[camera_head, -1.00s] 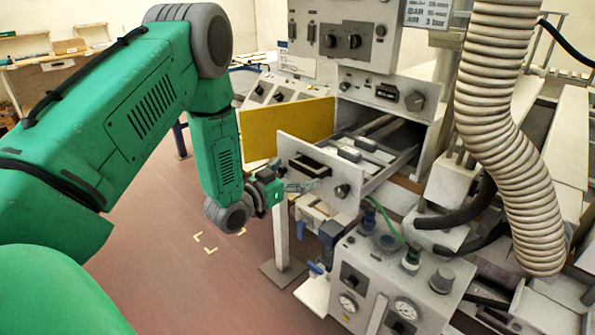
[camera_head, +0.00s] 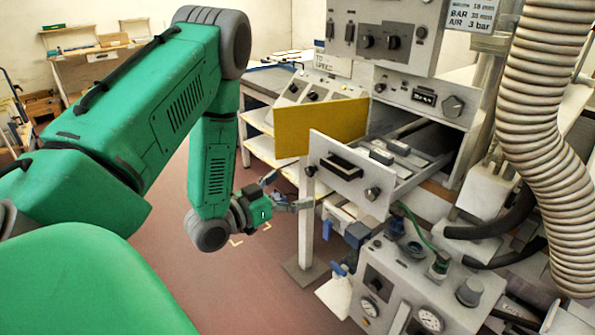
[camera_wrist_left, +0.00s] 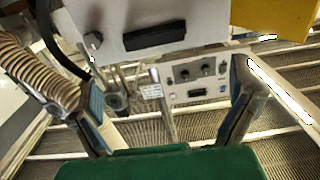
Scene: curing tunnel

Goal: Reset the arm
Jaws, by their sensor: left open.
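My left gripper (camera_head: 290,190) hangs at the end of the green left arm in the head view. Its fingers are spread and nothing is between them. It is just left of the front panel of a pulled-out drawer (camera_head: 345,188) with a black handle (camera_head: 341,165). In the left wrist view the two fingers (camera_wrist_left: 165,105) stand wide apart, with the drawer front (camera_wrist_left: 140,28) at the top of the view. My right gripper is not in view.
A yellow panel (camera_head: 320,127) stands left of the drawer. A gauge box (camera_head: 400,290) is below it, and a ribbed hose (camera_head: 535,150) hangs at right. A white post (camera_head: 305,225) rises below the drawer. The reddish floor (camera_head: 215,280) at lower left looks clear.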

